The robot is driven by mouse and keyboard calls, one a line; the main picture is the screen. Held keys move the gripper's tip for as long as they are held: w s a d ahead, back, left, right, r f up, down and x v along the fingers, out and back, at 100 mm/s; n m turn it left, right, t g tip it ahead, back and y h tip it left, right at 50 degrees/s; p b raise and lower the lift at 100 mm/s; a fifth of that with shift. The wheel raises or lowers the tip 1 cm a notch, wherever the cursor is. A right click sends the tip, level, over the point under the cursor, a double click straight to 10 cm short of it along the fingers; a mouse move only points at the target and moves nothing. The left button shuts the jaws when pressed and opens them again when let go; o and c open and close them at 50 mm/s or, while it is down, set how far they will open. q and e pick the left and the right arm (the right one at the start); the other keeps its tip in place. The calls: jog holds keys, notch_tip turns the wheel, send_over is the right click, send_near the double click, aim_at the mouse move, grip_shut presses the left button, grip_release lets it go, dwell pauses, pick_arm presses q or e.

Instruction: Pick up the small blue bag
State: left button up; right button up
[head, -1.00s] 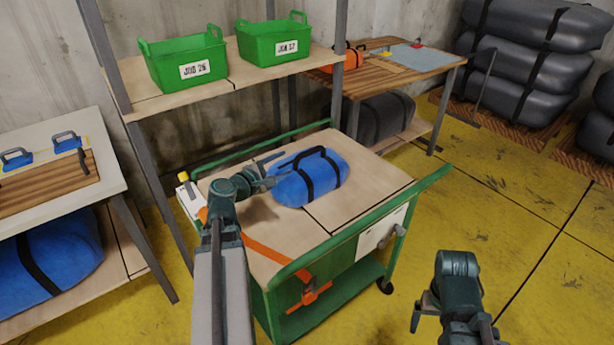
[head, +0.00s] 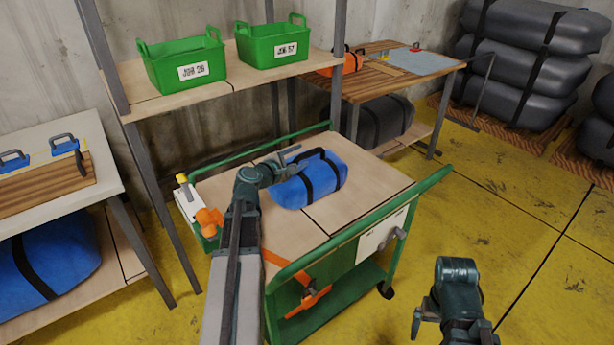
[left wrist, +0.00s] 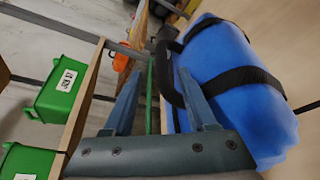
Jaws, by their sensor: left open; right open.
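The small blue bag (head: 326,181), a rounded roll with black straps and a black handle, lies on the wooden top of the green cart. In the left wrist view the bag (left wrist: 225,75) fills the right side, with its handle by the right finger. My left gripper (head: 292,160) is open over the bag's left end, its fingers close to the handle. My right gripper (head: 455,325) is open and empty, low over the floor at the right.
The green cart (head: 425,190) has a raised rail and an orange strap (head: 292,268). A shelf behind holds two green bins (head: 184,65) (head: 273,42). A bench (head: 105,195) stands left, a wooden table (head: 350,90) behind.

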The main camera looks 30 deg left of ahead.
aim_at(306, 155)
pick_arm(q)
jog(key=x, duration=0.2)
jog(key=d+b+x, duration=0.1)
jog(key=x, duration=0.2)
jog(key=shift+c, duration=0.3)
grip_shut()
jog(key=shift+r, duration=0.1)
dwell(0.9)
